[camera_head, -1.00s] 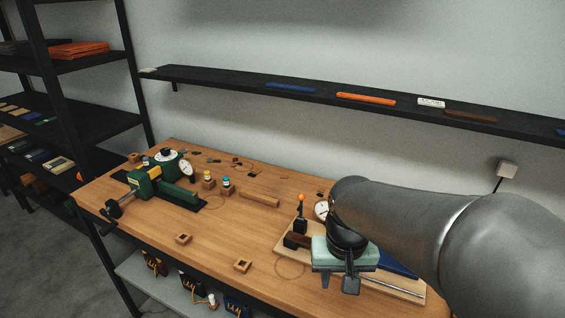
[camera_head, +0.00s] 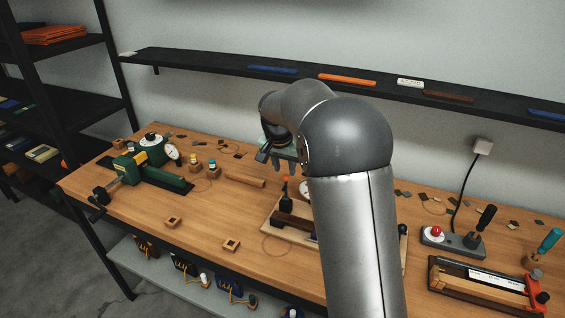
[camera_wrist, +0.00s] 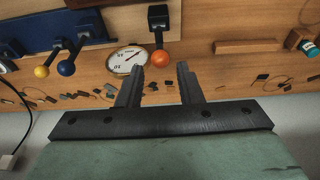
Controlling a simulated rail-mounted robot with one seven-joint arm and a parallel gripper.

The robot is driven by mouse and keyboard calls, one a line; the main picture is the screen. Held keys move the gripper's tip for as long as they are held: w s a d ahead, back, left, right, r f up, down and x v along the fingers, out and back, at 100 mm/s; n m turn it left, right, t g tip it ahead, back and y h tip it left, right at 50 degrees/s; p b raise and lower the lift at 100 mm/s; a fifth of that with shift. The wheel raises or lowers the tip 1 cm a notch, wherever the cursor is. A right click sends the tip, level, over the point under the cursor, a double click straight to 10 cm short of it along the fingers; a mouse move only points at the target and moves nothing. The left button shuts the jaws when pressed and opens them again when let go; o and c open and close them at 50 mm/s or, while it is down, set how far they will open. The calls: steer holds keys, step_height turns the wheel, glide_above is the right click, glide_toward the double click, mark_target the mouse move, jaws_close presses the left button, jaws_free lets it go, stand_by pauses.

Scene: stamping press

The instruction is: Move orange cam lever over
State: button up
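The orange cam lever is a dark lever with an orange ball tip (camera_head: 285,179), standing near the left end of the wooden press board (camera_head: 268,232) in the head view. In the wrist view its orange ball (camera_wrist: 160,59) shows beyond and between my fingers, below a black block. My gripper (camera_head: 270,161) hangs above and behind the lever in the head view, not touching it. In the wrist view my gripper (camera_wrist: 160,82) has its two fingers apart with nothing between them. My arm hides much of the board in the head view.
A round dial (camera_wrist: 128,60) stands close beside the orange ball. A yellow-tipped lever (camera_wrist: 41,71) and a blue-tipped lever (camera_wrist: 66,68) are farther left. A green press (camera_head: 150,170) stands left; a red-button box (camera_head: 452,240) and an orange-ended fixture (camera_head: 534,290) stand right.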

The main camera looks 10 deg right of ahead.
mark_target(285, 175)
steer(key=b+x, duration=0.1)
steer(key=x, duration=0.3)
steer(key=shift+f+b, duration=0.2)
steer(key=shift+b, duration=0.1)
steer(key=shift+r, duration=0.4)
steer(key=c, duration=0.5)
steer(key=shift+s+a+f+b, duration=0.25)
steer(key=shift+s+a+b, duration=0.35)
steer(key=shift+s+a, duration=0.35)
steer(key=shift+s+d, duration=0.1)
steer(key=shift+d, duration=0.05)
steer(key=shift+f, duration=0.1)
steer(key=shift+s+a+f+b, duration=0.25)
steer(key=shift+s+a+b, duration=0.1)
steer(key=shift+s+b, duration=0.15)
steer(key=shift+s+a+f+b, duration=0.2)
steer(key=shift+s+a+b, duration=0.15)
steer(key=shift+s+b, duration=0.1)
